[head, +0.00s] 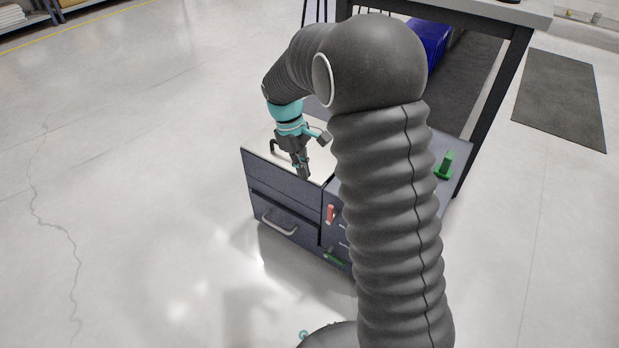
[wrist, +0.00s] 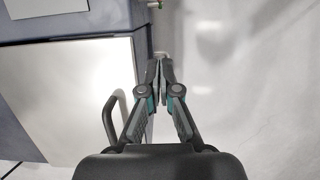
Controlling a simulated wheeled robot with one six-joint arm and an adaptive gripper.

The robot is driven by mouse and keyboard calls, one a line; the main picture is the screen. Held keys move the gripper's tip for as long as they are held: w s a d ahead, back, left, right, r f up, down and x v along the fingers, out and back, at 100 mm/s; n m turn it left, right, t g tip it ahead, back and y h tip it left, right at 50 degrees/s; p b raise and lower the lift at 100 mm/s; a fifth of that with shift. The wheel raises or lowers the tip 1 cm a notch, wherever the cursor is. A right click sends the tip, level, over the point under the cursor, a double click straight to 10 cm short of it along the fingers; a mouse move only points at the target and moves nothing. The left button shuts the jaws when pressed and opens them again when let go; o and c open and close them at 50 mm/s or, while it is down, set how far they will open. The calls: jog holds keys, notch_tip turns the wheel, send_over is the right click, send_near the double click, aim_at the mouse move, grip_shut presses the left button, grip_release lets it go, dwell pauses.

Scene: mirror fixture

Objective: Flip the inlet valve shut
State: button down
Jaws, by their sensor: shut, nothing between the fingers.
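A dark blue-grey cabinet (head: 285,203) stands on the floor in the head view. Its front carries a red lever (head: 330,213), and a green part (head: 333,257) sits lower down. A green upright handle (head: 444,165) stands on the cabinet's right-hand top. I cannot tell which of these is the inlet valve. My gripper (head: 305,174) points down near the cabinet's front top edge, above and left of the red lever. In the wrist view its fingertips (wrist: 160,63) are together, with nothing seen between them. My arm hides part of the cabinet's middle.
A pale panel (wrist: 75,100) with a dark bar handle (wrist: 111,120) lies beside the gripper in the wrist view. A light drawer handle (head: 278,224) juts from the cabinet front. A dark-legged table (head: 500,100) stands behind. Floor to the left is clear.

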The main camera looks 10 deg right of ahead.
aim_at(330, 215)
jog(key=s+d+f+b, duration=0.1)
jog(key=s+d+f, duration=0.3)
jog(key=f, duration=0.4)
jog(key=shift+s+d+b, duration=0.15)
jog(key=shift+b, duration=0.15)
